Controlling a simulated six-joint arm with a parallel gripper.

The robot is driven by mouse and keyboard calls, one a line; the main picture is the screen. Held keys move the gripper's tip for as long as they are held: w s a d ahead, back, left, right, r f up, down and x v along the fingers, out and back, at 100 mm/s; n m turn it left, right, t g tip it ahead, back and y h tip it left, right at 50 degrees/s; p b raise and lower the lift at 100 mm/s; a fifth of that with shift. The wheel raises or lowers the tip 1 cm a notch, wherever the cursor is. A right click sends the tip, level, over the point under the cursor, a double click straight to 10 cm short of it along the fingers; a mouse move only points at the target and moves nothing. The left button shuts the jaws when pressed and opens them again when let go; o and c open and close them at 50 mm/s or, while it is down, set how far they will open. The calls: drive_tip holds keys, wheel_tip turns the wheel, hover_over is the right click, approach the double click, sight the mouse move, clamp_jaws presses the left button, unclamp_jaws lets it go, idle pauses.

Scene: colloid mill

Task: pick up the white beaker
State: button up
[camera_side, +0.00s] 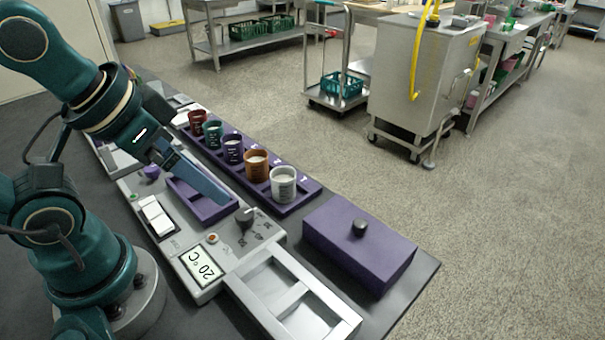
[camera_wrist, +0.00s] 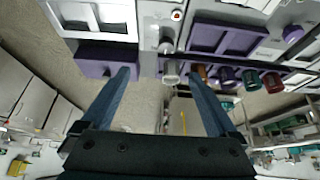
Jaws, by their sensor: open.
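The white beaker (camera_side: 284,185) stands upright at the near end of a purple rack (camera_side: 300,202), with pale contents showing at its top. In the wrist view the white beaker (camera_wrist: 171,73) shows beyond my fingers, between the tips and nearer the right one. My gripper (camera_side: 226,201) is open and empty in the side view, to the left of the beaker and apart from it, above the grey control panel. Both fingers of my gripper (camera_wrist: 159,72) are spread wide in the wrist view.
The orange-brown beaker (camera_side: 256,166) stands right beside the white one, with purple (camera_side: 233,149), green (camera_side: 214,134) and red (camera_side: 197,122) beakers beyond. A purple box with a black knob (camera_side: 357,245) is at right.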

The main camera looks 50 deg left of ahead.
drive_tip(key=w+r+n, duration=0.1)
drive_tip(key=w+r, duration=0.3)
drive_tip(key=n+g, duration=0.3)
drive_tip(key=g, duration=0.3)
hover_over(283, 176)
drive_tip(key=s+d, duration=0.1)
drive_tip(key=d, duration=0.1)
wheel_tip(283, 176, down, 11)
drive_tip(key=shift+s+a+f, duration=0.1)
drive_tip(key=shift+f, duration=1.4)
drive_tip(key=shift+s+a+f, duration=0.1)
drive_tip(key=shift+f, duration=1.4)
drive_tip(key=shift+c, duration=0.3)
drive_tip(key=c, duration=1.4)
